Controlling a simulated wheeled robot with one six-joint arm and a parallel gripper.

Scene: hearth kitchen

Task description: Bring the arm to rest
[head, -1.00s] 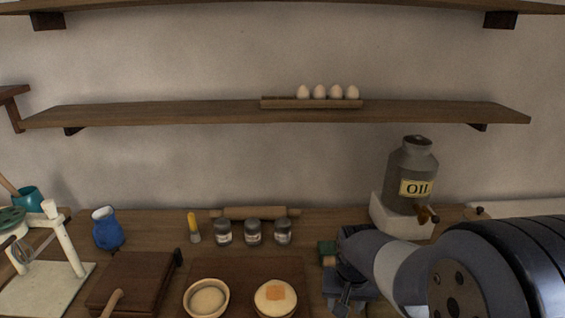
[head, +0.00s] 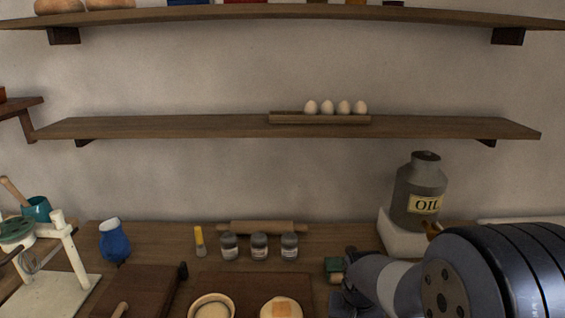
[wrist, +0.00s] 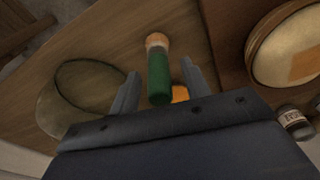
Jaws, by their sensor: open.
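My gripper (wrist: 159,67) is open in the wrist view, its two fingers apart. A green cylinder with a pale wooden end (wrist: 158,80) shows between the fingers, with a gap on each side. I cannot tell how far below the fingers it is. In the head view my arm comes in from the lower right, and the gripper (head: 349,303) is low over the counter, partly cut off by the frame. The green thing (head: 334,265) shows there just behind the gripper.
The oil can (head: 419,192) stands on a white block behind my arm. Small jars (head: 259,246), a rolling pin (head: 262,227) and a blue jug (head: 114,240) line the counter's back. A round dish (wrist: 292,42) and a glass-like rim (wrist: 84,92) flank the gripper. Shelves cross above.

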